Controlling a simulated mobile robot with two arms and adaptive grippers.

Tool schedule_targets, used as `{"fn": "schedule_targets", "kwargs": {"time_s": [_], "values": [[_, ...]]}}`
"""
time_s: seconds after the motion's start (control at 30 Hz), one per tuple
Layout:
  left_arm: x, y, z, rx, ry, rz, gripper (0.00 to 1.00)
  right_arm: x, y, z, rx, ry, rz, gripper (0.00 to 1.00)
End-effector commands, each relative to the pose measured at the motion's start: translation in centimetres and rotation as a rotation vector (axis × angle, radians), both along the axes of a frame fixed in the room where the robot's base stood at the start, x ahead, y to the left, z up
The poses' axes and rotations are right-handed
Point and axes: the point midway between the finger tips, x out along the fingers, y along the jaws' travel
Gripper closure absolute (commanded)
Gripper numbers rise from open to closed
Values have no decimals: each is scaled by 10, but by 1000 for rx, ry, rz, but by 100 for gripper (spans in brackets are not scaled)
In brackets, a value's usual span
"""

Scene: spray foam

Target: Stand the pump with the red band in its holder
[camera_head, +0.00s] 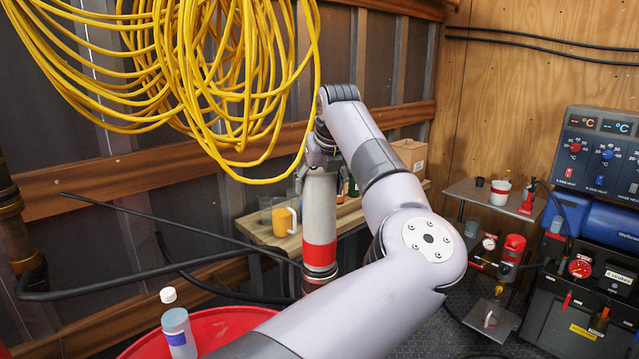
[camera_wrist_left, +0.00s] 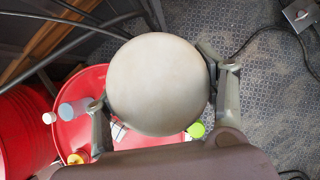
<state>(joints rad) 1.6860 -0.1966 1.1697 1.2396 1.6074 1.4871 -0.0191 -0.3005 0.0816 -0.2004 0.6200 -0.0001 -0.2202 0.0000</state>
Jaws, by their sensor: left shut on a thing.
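The pump with the red band (camera_head: 318,210) is a pale grey cylinder with a wide red band low on it. It hangs nearly upright in the middle of the head view. My left gripper (camera_head: 321,160) is shut on its upper part. In the left wrist view the pump's round grey end (camera_wrist_left: 158,85) fills the middle, with a finger on either side. A small metal plate with a bracket (camera_head: 490,320) stands low at the right; I cannot tell if it is the holder. My right gripper is not in view.
A wooden shelf (camera_head: 262,236) with an orange mug (camera_head: 285,220) is behind the pump. Black hoses cross the left. A control machine (camera_head: 600,220) stands at the right.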

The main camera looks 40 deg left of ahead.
Motion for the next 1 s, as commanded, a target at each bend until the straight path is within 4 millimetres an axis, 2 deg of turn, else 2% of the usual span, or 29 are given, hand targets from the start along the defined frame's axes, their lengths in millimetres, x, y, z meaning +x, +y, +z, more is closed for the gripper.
{"fn": "schedule_targets", "kwargs": {"time_s": [0.03,0.23,0.27,0.6,0.83,0.87,1.0], "values": [[0,1,6,10,-9,1,97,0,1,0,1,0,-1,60],[0,1,6,10,-9,1,97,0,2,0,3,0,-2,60],[0,1,6,10,-9,1,35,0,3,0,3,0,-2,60],[0,0,2,4,-4,0,12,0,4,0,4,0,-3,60],[0,0,1,2,-1,0,12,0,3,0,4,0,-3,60],[0,-1,-6,-8,8,-1,12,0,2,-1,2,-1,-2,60],[-1,-3,1,-5,3,-1,12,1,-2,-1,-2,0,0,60]]}}
